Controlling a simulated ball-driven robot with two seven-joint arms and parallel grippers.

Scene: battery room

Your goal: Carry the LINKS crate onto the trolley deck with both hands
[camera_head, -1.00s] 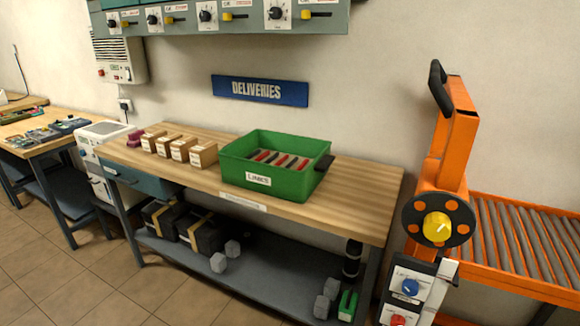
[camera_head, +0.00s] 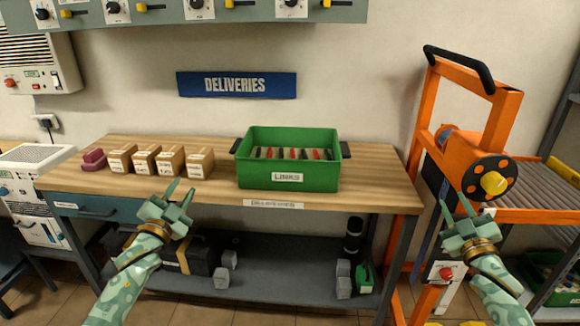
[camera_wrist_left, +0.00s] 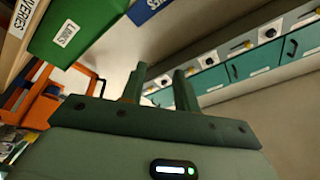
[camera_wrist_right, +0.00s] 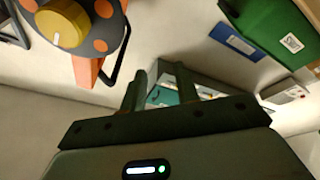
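The green LINKS crate (camera_head: 288,172) stands upright on the wooden deliveries bench, with red and grey links inside and a dark handle at each end. It also shows in the left wrist view (camera_wrist_left: 85,22) and the right wrist view (camera_wrist_right: 268,28). My left gripper (camera_head: 181,190) is open and empty, in front of the bench and left of the crate. My right gripper (camera_head: 453,207) is open and empty, right of the bench in front of the orange machine. Neither touches the crate. The orange upright frame (camera_head: 422,120) with a black handle may be the trolley; its deck is not clearly visible.
Several small cartons (camera_head: 160,160) and a maroon item (camera_head: 94,160) stand on the bench (camera_head: 372,185) left of the crate. The lower shelf (camera_head: 290,285) holds dark cases and grey blocks. A roller conveyor (camera_head: 535,195) is at the right. The bench right of the crate is clear.

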